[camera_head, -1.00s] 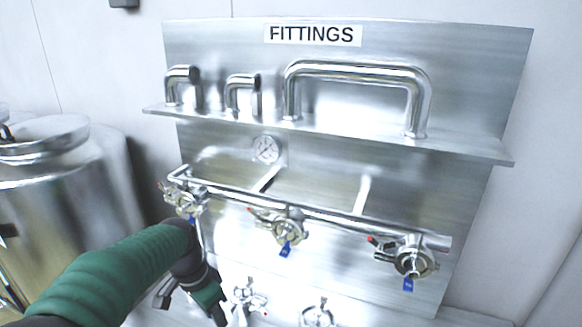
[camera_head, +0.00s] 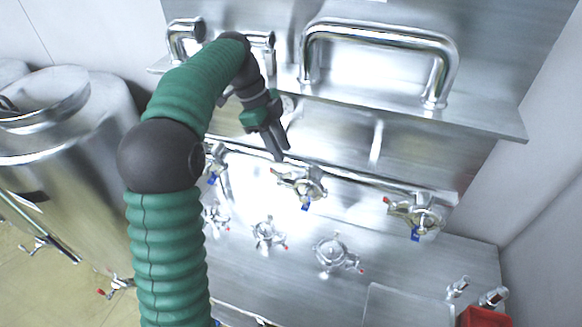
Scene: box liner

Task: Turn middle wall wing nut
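The middle wall fitting (camera_head: 308,188) is a round metal clamp assembly with a blue tag below it, hanging from the horizontal wall pipe (camera_head: 345,178). Its small wing nut is too small to make out clearly. My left gripper (camera_head: 283,154) hangs just above and to the left of this fitting, pointing down, apart from it. Its two dark fingers show a small gap and hold nothing. My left arm's green sleeve comes up from the bottom and partly covers the left wall fitting (camera_head: 214,165). The right wall fitting (camera_head: 424,218) is in full view. My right gripper is out of view.
A metal shelf (camera_head: 480,122) with bent pipes (camera_head: 448,75) juts out above the fittings. Several more clamps stand below, such as one at the lower middle (camera_head: 332,252). A steel tank (camera_head: 70,150) stands at left. A red bin (camera_head: 484,317) is at lower right.

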